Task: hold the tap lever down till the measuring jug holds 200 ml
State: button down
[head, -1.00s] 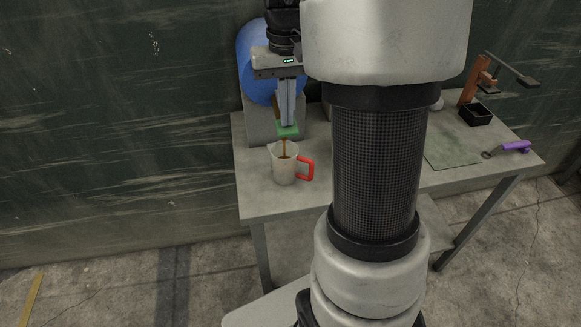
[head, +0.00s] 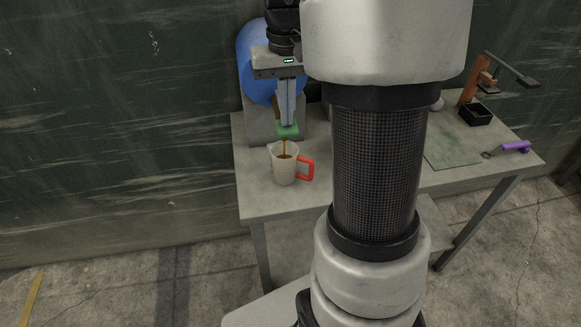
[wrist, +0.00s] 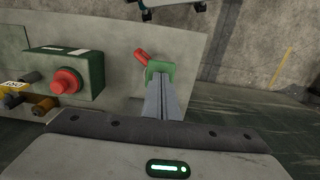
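The measuring jug (head: 284,172) is pale, with a red handle (head: 306,169) on its right, and stands upright on the table. A thin brown stream (head: 285,147) falls into it, and brown liquid shows inside. I cannot read its level or any marks. My gripper (head: 287,124) is shut, fingers together, pointing down with its tips at the green tap lever (head: 288,132) above the jug. In the wrist view the fingertips (wrist: 160,78) meet the green lever (wrist: 160,69). The lever hides most of the jug there; its red handle (wrist: 141,56) shows beside it.
A blue rounded tank (head: 256,65) on a grey block stands behind the tap. A green box with a red button (wrist: 66,82) sits on the table (head: 255,205). An orange press (head: 477,83), black tray (head: 475,115) and purple-handled tool (head: 515,147) are at right.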

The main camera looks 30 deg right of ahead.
notch_tip(320, 180, up, 9)
jog(key=p, duration=0.7)
jog(key=shift+p, duration=0.35)
jog(key=s+a+r+n+t, duration=0.1)
jog(key=s+a+r+t, duration=0.1)
jog(key=s+a, duration=0.4)
jog(key=s+a+r+n+t, duration=0.2)
jog(key=s+a, duration=0.4)
jog(key=s, duration=0.4)
jog(key=shift+s+a+r+t, duration=0.3)
jog(key=shift+r+t, duration=0.3)
jog(key=shift+t, duration=0.2)
jog(key=shift+d, duration=0.15)
